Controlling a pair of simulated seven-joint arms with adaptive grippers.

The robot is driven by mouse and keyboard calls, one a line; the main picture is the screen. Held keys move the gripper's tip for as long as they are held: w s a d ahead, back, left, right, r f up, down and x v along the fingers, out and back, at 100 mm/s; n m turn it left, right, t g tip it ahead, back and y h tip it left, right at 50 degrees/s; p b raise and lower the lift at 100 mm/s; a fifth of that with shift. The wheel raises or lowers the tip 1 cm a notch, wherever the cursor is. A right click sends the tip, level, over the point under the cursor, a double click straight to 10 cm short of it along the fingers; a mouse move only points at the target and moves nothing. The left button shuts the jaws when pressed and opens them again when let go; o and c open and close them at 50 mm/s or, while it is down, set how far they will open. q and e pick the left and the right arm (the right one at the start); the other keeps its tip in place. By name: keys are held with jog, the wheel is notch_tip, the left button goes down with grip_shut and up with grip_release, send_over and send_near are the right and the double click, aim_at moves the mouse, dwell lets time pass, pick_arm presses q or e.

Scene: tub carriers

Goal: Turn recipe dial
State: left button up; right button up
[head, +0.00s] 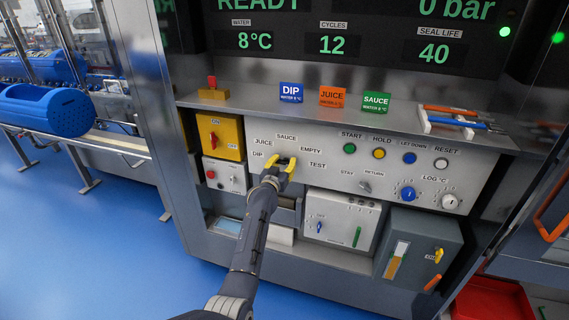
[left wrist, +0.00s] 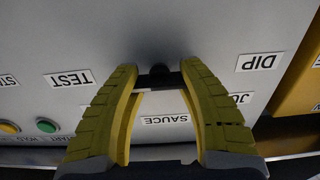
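The recipe dial shows as a dark knob in the left wrist view (left wrist: 160,70), on the grey panel (head: 325,178) among the labels DIP, JUICE, SAUCE, EMPTY and TEST. My left gripper (head: 280,165) has its yellow fingers on either side of the dial. In the left wrist view a dark bar of the dial fills the gap between the fingertips (left wrist: 160,78), and the fingers appear closed on its two ends. The fingers hide most of the dial in the head view, so its pointing direction is unclear. My right gripper is not in view.
Above the dial a ledge carries DIP (head: 291,93), JUICE (head: 333,97) and SAUCE (head: 376,102) signs. A yellow switch box (head: 220,137) is at left, a grey switch box (head: 340,222) below right. START, HOLD, LET-DOWN and RESET buttons lie to the right.

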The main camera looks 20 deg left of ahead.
pick_arm(q)
grip_shut()
jog(key=shift+r, duration=0.1)
